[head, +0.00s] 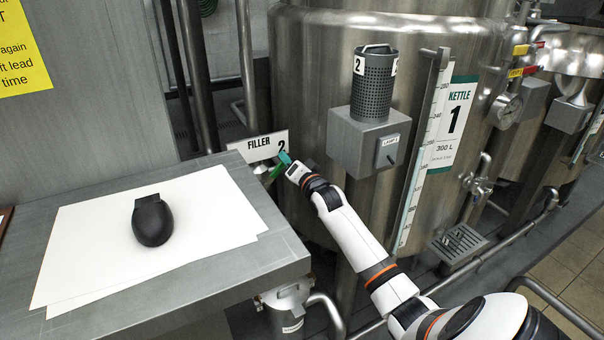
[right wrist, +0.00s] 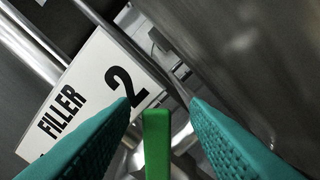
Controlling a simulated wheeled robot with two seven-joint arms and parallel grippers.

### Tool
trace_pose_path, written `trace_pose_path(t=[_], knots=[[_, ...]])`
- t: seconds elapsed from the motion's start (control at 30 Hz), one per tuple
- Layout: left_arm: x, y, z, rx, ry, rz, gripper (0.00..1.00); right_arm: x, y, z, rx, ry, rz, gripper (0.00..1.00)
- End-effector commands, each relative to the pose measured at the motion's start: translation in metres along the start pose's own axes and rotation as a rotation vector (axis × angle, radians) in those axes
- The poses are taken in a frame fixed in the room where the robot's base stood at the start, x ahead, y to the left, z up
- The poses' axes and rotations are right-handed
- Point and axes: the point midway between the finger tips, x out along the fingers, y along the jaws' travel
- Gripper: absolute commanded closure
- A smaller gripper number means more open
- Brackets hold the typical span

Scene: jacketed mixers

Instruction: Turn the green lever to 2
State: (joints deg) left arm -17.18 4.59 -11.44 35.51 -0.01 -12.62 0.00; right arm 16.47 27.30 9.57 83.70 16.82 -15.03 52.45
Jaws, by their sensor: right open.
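The green lever (head: 277,170) is just under the white FILLER 2 sign (head: 262,142) beside the big steel kettle. In the right wrist view the green lever (right wrist: 157,145) appears as a bright green bar between my two teal fingers, with a gap on each side. My right gripper (head: 284,159) is open at the lever, and its fingers also show in the right wrist view (right wrist: 160,108). The sign (right wrist: 90,92) lies behind them and reads FILLER and 2. The lever's pivot is partly hidden by the gripper. My left gripper is not in view.
A grey table (head: 270,262) with white sheets (head: 85,245) and a black rounded object (head: 152,220) stands at left. Kettle 1 (head: 310,60) carries a grey box with a perforated cylinder (head: 373,88) and a level scale (head: 420,150). Pipes run below and behind.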

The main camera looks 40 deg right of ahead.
Motion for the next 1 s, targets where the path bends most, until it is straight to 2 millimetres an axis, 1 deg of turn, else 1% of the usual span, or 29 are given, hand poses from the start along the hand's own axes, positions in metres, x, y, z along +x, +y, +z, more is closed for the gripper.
trace_pose_path(t=[0.03, 0.2, 0.3, 0.43, 0.5, 0.63, 1.0], knots=[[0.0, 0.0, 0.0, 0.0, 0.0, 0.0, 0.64, -0.011, -0.001, -0.001, 0.0, 0.001, 0.0, 0.58], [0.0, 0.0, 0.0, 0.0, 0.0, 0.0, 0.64, -0.049, -0.002, -0.001, -0.001, 0.002, -0.002, 0.58], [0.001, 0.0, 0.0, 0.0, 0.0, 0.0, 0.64, -0.069, -0.002, -0.001, 0.0, 0.001, -0.001, 0.58], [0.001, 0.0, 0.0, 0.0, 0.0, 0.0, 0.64, -0.087, -0.002, -0.001, 0.0, 0.001, -0.003, 0.58], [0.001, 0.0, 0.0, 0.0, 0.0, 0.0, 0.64, -0.093, -0.001, -0.001, 0.0, 0.001, -0.002, 0.58], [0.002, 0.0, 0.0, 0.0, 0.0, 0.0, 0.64, -0.099, -0.001, 0.0, 0.001, 0.0, -0.002, 0.58], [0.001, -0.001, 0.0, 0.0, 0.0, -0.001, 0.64, -0.099, -0.001, 0.0, 0.001, 0.0, -0.001, 0.58]])
